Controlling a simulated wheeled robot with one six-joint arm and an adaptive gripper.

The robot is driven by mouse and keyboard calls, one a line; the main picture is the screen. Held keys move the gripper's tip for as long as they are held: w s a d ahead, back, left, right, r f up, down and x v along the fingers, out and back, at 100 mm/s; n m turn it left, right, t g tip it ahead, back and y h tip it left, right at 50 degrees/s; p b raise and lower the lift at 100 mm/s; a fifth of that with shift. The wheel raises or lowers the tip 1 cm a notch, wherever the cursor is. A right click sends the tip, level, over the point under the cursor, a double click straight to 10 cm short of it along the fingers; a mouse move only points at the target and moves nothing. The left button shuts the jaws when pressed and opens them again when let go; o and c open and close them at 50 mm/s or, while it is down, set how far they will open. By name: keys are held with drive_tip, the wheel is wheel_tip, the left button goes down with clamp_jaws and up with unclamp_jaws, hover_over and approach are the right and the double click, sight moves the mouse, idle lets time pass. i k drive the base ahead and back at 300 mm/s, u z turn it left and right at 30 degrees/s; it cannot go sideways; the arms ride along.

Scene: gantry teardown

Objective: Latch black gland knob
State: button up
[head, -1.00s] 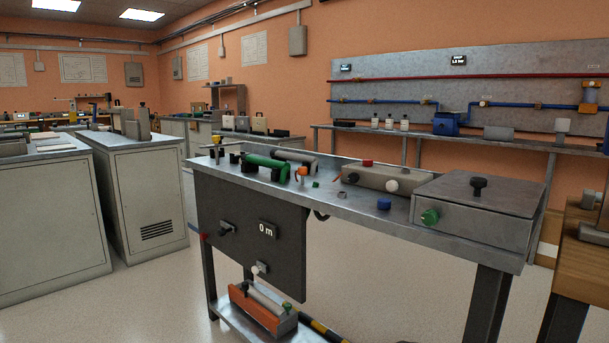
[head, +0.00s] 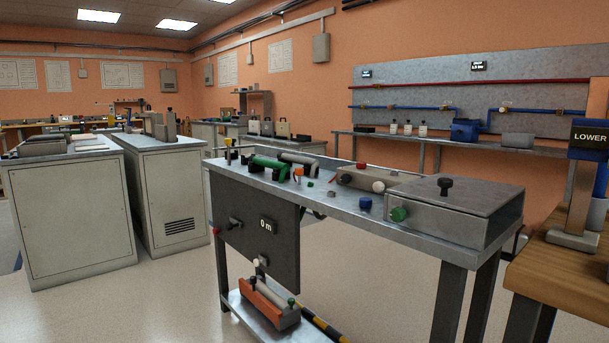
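Several black knobs show in the head view, and no label tells which is the gland knob. A black knob (head: 445,186) stands upright on the lid of a grey metal box (head: 465,220) at the bench's right end. A black handle (head: 235,223) sits on the dark front panel (head: 255,250), left of a "0 m" display (head: 267,226). Small black parts stand near a green cylinder (head: 269,165) at the bench's far left end. Whether any of them is latched cannot be told. My gripper is not in view.
A wooden bench (head: 560,265) stands at right, grey cabinets (head: 75,215) at left. Floor between is clear.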

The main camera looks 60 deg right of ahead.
sight(345, 178)
drive_tip(key=i, duration=0.4)
drive_tip(key=z, duration=2.35)
